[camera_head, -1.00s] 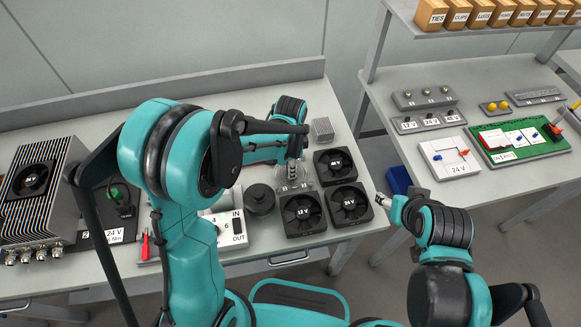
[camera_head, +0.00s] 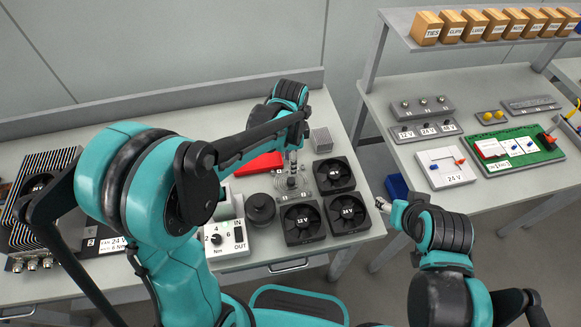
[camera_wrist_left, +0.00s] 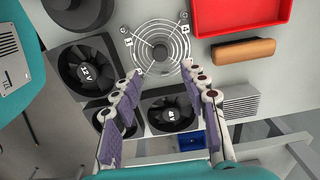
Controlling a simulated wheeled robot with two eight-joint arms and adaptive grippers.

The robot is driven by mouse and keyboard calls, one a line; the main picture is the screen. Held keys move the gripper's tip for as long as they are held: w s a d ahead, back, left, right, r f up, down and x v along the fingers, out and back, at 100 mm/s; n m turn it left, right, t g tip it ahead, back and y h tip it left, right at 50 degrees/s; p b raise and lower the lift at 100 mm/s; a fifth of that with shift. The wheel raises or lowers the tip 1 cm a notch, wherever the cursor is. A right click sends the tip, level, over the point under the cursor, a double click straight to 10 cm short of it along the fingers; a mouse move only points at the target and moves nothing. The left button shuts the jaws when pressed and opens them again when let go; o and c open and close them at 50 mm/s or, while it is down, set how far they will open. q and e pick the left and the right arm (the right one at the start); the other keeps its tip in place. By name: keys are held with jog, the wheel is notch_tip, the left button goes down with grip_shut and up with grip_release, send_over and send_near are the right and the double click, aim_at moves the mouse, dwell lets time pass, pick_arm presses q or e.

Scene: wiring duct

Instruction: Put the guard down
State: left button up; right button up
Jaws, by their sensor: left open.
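The round wire fan guard (camera_wrist_left: 158,43) lies on the grey table, with rings around a dark hub in the left wrist view. In the head view the guard (camera_head: 285,186) is partly hidden by my left gripper (camera_head: 292,168). In the left wrist view my left gripper (camera_wrist_left: 166,76) is open, its purple-padded fingers apart with nothing between them. The guard lies just beyond its fingertips. My right gripper (camera_head: 381,204) is off the table's right edge in the head view, too small to tell its state.
Near the guard are a 12 V fan (camera_head: 302,222), two more fans (camera_head: 334,176) (camera_head: 346,212), a dark round knob-like part (camera_head: 260,208) and a red tray (camera_head: 264,162). A brown handle-like piece (camera_wrist_left: 243,51) and ribbed block (camera_head: 321,140) lie nearby. A second bench stands at right.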

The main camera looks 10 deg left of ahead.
pick_arm(q)
jog(key=s+a+r+n+t, duration=0.3)
jog(key=s+a+r+n, duration=0.1)
jog(key=s+n, duration=0.2)
jog(key=s+a+r+n+t, duration=0.3)
jog(key=s+r+n+t, duration=0.1)
jog(key=s+n, duration=0.3)
jog(key=shift+s+a+r, duration=0.35)
jog(key=shift+a+r, duration=0.05)
jog(key=shift+r, duration=0.25)
